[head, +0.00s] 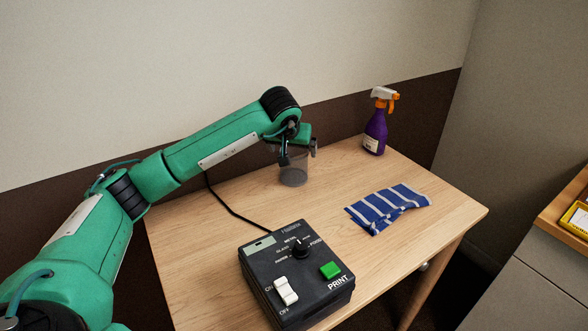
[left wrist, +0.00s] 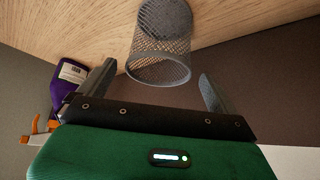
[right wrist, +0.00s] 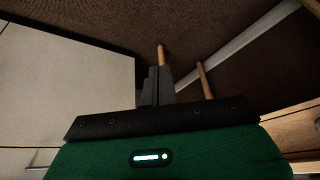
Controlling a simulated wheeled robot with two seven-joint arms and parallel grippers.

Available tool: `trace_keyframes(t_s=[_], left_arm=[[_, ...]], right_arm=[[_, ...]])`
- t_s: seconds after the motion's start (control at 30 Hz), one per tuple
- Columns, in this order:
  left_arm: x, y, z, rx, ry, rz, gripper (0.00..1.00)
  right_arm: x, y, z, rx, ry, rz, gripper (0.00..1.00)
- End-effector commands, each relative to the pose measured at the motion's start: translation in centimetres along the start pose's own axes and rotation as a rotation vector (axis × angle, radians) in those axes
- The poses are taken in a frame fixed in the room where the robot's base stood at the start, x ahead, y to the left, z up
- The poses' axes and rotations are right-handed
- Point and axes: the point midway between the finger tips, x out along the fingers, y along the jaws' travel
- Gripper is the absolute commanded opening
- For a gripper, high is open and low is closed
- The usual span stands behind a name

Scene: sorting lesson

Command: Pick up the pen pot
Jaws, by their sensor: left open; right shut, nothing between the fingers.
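The pen pot (head: 293,174) is a grey mesh cup standing on the wooden table near its back edge. In the left wrist view the pot (left wrist: 160,68) shows its open rim toward my gripper, and no pens show in it. My left gripper (head: 297,150) is open above the pot, its fingers spread to either side of the rim. In the left wrist view the left gripper (left wrist: 158,85) has the rim between its fingers, with gaps on both sides. My right gripper (right wrist: 158,70) is shut and empty, away from the table top, over the dark floor.
A black label printer (head: 295,270) with a cable sits at the table's front. A blue striped cloth (head: 388,207) lies to the right. A purple spray bottle (head: 376,130) stands at the back right, also in the left wrist view (left wrist: 70,78). The wall is close behind the pot.

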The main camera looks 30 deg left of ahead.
Motion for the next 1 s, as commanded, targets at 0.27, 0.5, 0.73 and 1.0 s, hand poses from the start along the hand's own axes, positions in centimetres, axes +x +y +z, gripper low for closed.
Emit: trace_keyframes(t_s=[0.27,0.5,0.73,1.0], left_arm=[[3.6,0.2,0.5,-0.001,-0.003,0.0,0.96],[5.3,0.2,0.3,0.0,0.0,0.0,0.96],[5.3,0.2,0.3,0.0,0.0,0.0,0.84],[5.2,0.2,0.2,0.0,0.001,0.0,0.46]], right_arm=[[0.5,-0.4,-0.4,-0.005,0.033,-0.011,0.0],[0.7,-0.8,-0.8,-0.009,0.062,-0.021,0.0],[0.8,-0.8,-0.7,-0.01,0.059,-0.02,0.0],[0.8,-0.7,-0.6,-0.009,0.054,-0.018,0.0]])
